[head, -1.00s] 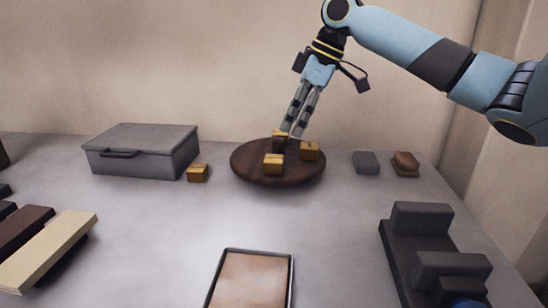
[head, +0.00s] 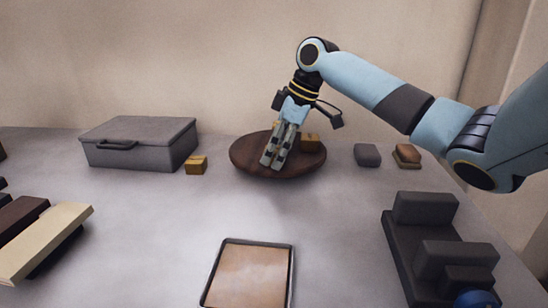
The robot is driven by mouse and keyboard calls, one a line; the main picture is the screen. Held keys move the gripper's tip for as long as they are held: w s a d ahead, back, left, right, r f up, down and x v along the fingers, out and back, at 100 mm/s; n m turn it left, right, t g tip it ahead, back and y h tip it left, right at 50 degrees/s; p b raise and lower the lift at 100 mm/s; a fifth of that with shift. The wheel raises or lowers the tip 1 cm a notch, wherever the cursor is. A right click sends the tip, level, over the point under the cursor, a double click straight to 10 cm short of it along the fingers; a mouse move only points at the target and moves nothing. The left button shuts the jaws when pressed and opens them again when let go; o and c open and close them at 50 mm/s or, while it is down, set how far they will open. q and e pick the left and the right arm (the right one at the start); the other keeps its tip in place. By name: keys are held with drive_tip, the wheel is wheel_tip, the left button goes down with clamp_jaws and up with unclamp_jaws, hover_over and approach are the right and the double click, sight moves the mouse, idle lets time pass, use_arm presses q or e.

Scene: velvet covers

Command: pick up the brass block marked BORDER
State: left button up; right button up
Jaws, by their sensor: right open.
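A round dark wooden board (head: 242,161) stands at the back middle. One brass block (head: 311,144) shows on its right part. Another brass block (head: 196,165) sits on the table left of the board. The markings are too small to read, so I cannot tell which block is BORDER. My right gripper (head: 272,164) points down over the board's front left part, with its fingers open. It covers the spots where other brass blocks showed earlier, and I cannot see whether a block is between the fingers. My left gripper is out of view.
A grey case (head: 140,143) stands at the back left. A grey block (head: 367,155) and a brown stacked piece (head: 407,156) lie right of the board. A shallow tray (head: 247,274) lies in front, and a dark stepped stand (head: 430,245) at right. The table's middle is clear.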

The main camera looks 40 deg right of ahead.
clamp_jaws()
idle(0.4)
drive_tip(key=shift+r, duration=0.2)
